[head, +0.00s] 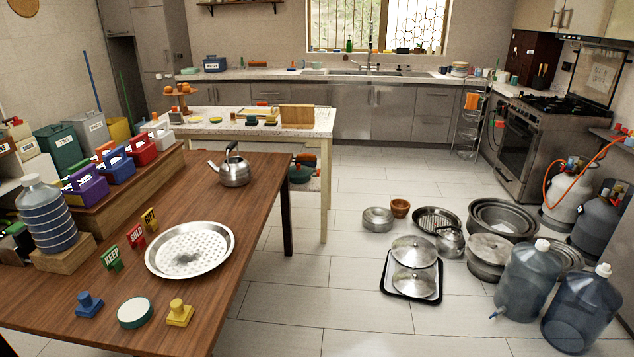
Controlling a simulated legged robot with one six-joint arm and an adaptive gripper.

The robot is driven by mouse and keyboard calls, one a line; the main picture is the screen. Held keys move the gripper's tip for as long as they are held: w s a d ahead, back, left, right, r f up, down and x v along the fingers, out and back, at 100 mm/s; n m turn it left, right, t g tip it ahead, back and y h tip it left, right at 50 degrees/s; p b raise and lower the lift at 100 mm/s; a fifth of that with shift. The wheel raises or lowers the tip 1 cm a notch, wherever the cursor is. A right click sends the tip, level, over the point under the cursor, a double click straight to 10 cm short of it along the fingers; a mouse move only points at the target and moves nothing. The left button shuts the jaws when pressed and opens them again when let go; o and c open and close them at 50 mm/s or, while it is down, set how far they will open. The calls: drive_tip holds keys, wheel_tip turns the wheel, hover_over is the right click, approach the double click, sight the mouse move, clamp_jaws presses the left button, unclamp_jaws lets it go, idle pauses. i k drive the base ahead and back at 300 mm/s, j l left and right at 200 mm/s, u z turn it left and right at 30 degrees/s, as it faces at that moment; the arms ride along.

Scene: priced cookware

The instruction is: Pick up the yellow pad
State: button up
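A yellow block with a round knob on top (180,313) stands upright on the near end of the brown wooden table (245,225). It is the largest yellow piece near me; I cannot tell whether it is the yellow pad. A round pad with a pale top and teal rim (136,312) lies just left of it, apart from it. A blue knobbed block (89,304) stands further left. Small yellow items (216,120) lie on the far pale-topped table, too small to identify. My gripper is not in view.
A perforated metal pan (190,249) lies behind the blocks, near green, red and yellow signs (136,236). A kettle (234,171) stands at the table's far end. A water jug (46,215) stands left. Pots and jugs (524,280) crowd the right floor; tiles between are clear.

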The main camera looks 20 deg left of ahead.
sight(180, 314)
drive_tip(key=i+j+u, duration=0.1)
drive_tip(key=i+u, duration=0.3)
drive_tip(key=i+l+u, duration=0.1)
drive_tip(key=i+u, duration=0.35)
drive_tip(key=i+l+u, duration=0.2)
drive_tip(key=i+u, duration=0.4)
drive_tip(key=u, duration=0.2)
drive_tip(key=i+l+u, duration=0.1)
drive_tip(key=u, duration=0.3)
drive_tip(key=i+l+u, duration=0.15)
drive_tip(key=u, duration=0.25)
drive_tip(key=i+l+u, duration=0.2)
drive_tip(key=u, duration=0.2)
drive_tip(key=i+u, duration=0.15)
drive_tip(key=u, duration=0.25)
drive_tip(key=i+l+u, duration=0.15)
drive_tip(key=u, duration=0.25)
drive_tip(key=i+l+u, duration=0.1)
drive_tip(key=u, duration=0.3)
drive_tip(key=i+l+u, duration=0.1)
drive_tip(key=l+u, duration=0.15)
drive_tip(key=u, duration=0.15)
drive_tip(key=i+l+u, duration=0.15)
drive_tip(key=l+u, duration=0.15)
